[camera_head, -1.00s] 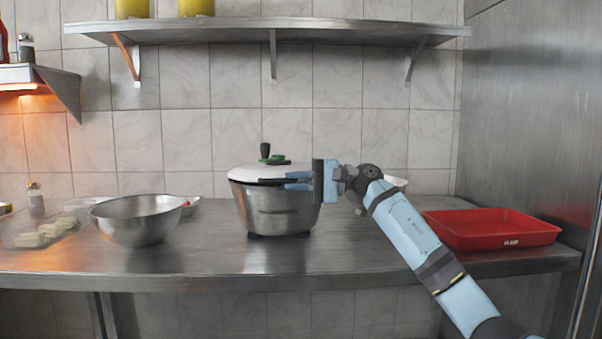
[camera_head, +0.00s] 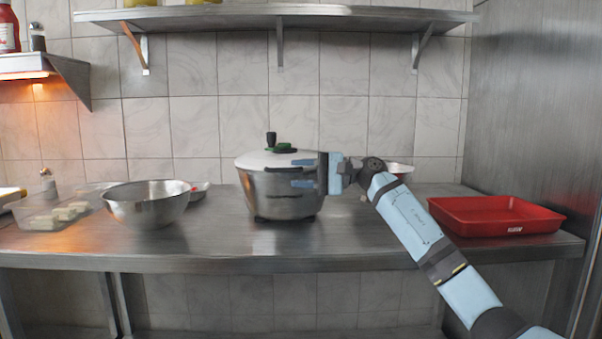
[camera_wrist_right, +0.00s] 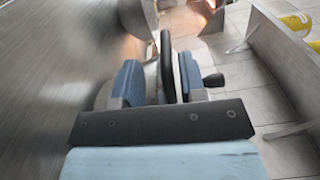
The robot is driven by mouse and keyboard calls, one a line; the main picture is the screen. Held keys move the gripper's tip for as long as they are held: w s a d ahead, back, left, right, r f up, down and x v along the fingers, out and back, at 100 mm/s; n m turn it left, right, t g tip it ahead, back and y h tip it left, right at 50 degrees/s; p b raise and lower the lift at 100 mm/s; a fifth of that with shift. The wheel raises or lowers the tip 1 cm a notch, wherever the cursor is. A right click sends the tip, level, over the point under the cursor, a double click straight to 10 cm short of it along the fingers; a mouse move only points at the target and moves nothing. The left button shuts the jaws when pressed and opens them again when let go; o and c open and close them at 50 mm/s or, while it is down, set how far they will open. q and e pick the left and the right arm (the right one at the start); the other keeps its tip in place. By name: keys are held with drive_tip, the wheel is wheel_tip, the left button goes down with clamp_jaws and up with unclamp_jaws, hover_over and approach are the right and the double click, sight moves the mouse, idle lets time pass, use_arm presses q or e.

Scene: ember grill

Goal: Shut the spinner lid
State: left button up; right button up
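The spinner (camera_head: 262,200) is a round metal pot with its pale lid (camera_head: 255,159) lying level on top, as far as I can see. The lid has a black knob (camera_head: 271,138) and a green part. My right gripper (camera_head: 303,173) is at the pot's right side, with one finger above the other at rim height. In the right wrist view the fingers (camera_wrist_right: 160,85) are apart. A dark rim (camera_wrist_right: 167,62) runs between them, with what look like gaps on both sides. The knob (camera_wrist_right: 213,80) shows beside one finger. My left gripper is not in view.
A metal bowl (camera_head: 146,210) and a clear tray (camera_head: 45,214) stand left of the spinner. A red tray (camera_head: 470,232) is at the right. A small bowl (camera_head: 399,168) sits behind my right arm. A shelf (camera_head: 330,14) hangs above. The counter's front is clear.

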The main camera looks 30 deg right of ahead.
drive_tip(key=shift+s, duration=0.1)
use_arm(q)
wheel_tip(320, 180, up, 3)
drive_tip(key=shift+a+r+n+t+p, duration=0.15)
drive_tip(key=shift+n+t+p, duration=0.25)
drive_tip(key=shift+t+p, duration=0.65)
use_arm(e)
drive_tip(key=v, duration=1.3)
drive_tip(key=shift+d, duration=0.35)
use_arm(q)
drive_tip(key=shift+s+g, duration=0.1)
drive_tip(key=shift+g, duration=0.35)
use_arm(e)
drive_tip(key=shift+s, duration=0.15)
